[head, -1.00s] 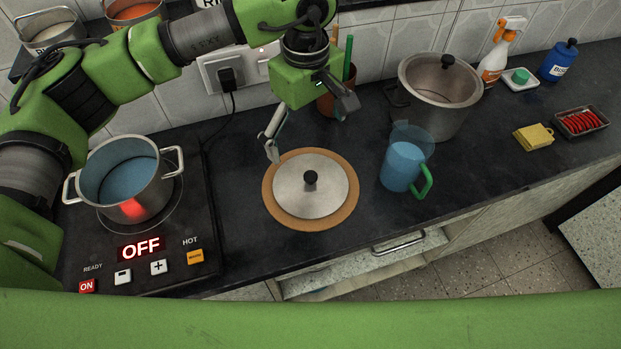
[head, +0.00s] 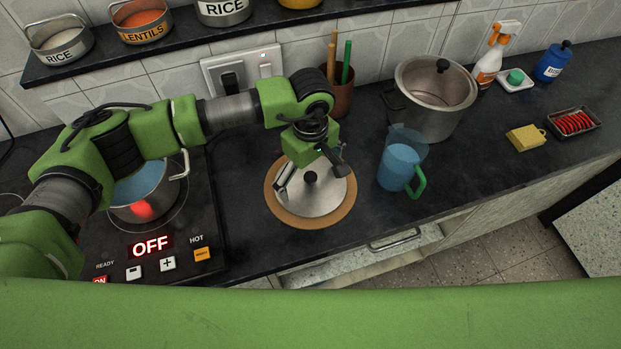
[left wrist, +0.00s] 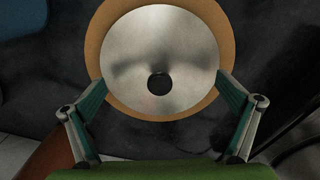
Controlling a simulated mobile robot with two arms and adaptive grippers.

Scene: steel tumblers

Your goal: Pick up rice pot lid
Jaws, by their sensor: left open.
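The rice pot lid (head: 318,203) is a round steel disc with a black knob (head: 310,177). It lies flat on a round tan board (head: 275,207) on the dark counter. My left gripper (head: 312,181) is open above the lid, its fingers spread to either side of the knob. In the left wrist view the lid (left wrist: 160,40) and knob (left wrist: 159,84) lie between the open fingers (left wrist: 162,80), which are apart from the knob. My right gripper is not in view.
A steel pot (head: 138,195) with blue contents sits on the cooktop (head: 190,225) at left, partly behind my arm. A blue jug (head: 396,168) stands right of the board, with a large pot (head: 430,110) behind. A utensil cup (head: 342,98) stands near the wall.

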